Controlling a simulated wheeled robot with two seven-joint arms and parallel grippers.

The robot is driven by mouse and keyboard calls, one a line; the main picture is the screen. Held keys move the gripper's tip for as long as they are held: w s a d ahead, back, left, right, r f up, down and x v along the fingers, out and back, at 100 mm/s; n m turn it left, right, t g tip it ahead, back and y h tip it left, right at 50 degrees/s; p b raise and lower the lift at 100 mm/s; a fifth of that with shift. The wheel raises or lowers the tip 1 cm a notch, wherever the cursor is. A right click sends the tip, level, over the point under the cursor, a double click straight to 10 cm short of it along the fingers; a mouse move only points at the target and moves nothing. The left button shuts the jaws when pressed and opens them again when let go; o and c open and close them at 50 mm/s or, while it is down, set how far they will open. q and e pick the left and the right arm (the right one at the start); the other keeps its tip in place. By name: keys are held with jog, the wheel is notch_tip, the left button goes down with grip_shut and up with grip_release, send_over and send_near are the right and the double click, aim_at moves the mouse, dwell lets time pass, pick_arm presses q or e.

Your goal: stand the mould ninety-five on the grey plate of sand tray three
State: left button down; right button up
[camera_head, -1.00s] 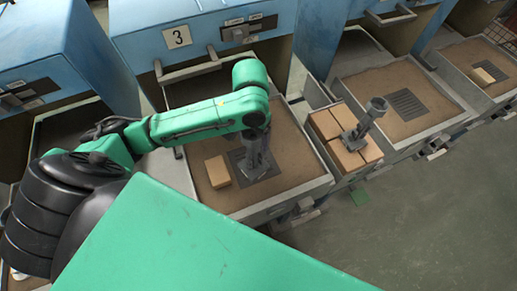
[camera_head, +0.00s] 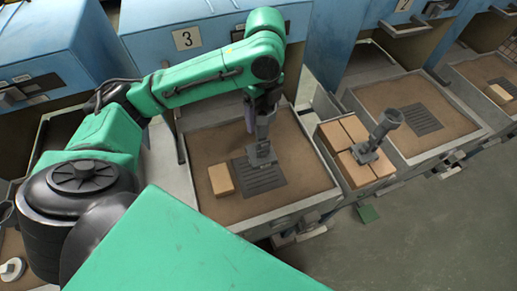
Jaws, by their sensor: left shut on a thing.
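The grey metal mould (camera_head: 262,152) is upright, with a stem and a wider base. Its number cannot be read. My left gripper (camera_head: 252,112) is shut on its upper stem, partly hidden by my wrist. The base shows over the far part of the slotted grey plate (camera_head: 266,182); I cannot tell whether it touches the plate. The plate lies on the sand of sand tray three (camera_head: 217,204), below the blue unit with the number 3 sign (camera_head: 187,39). My right gripper is not in view.
A tan block (camera_head: 221,181) lies on the sand just left of the plate. To the right, another grey mould (camera_head: 381,134) stands on several tan blocks (camera_head: 334,135). Beyond it is another sand tray (camera_head: 377,95) with a bare slotted plate (camera_head: 416,112).

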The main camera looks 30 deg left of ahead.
pick_arm(q)
jog(key=r+m, duration=0.2)
jog(key=m, duration=0.2)
jog(key=r+m, duration=0.2)
jog(key=m, duration=0.1)
jog(key=a+r+m, duration=0.1)
jog(key=r+m, duration=0.1)
jog(key=m, duration=0.2)
jog(key=shift+w+r+m, duration=0.2)
jog(key=shift+m, duration=0.1)
jog(key=shift+a+r+m, duration=0.1)
jog(key=shift+r+m, duration=0.3)
jog(key=shift+m, duration=0.4)
jog(key=shift+f, duration=0.35)
jog(key=b, duration=0.2)
send_near(258, 143)
jog(key=w+a+f, duration=0.2)
jog(key=w, duration=0.1)
jog(key=shift+w+f, duration=0.1)
jog(key=shift+f, duration=0.15)
notch_tip(258, 143, down, 13)
jog(key=shift+w+p, duration=0.15)
jog(key=shift+p, duration=0.15)
grip_release()
jog(key=shift+f, duration=0.1)
notch_tip(258, 143, up, 12)
jog(key=shift+r+b, duration=0.15)
jog(key=shift+b, duration=0.35)
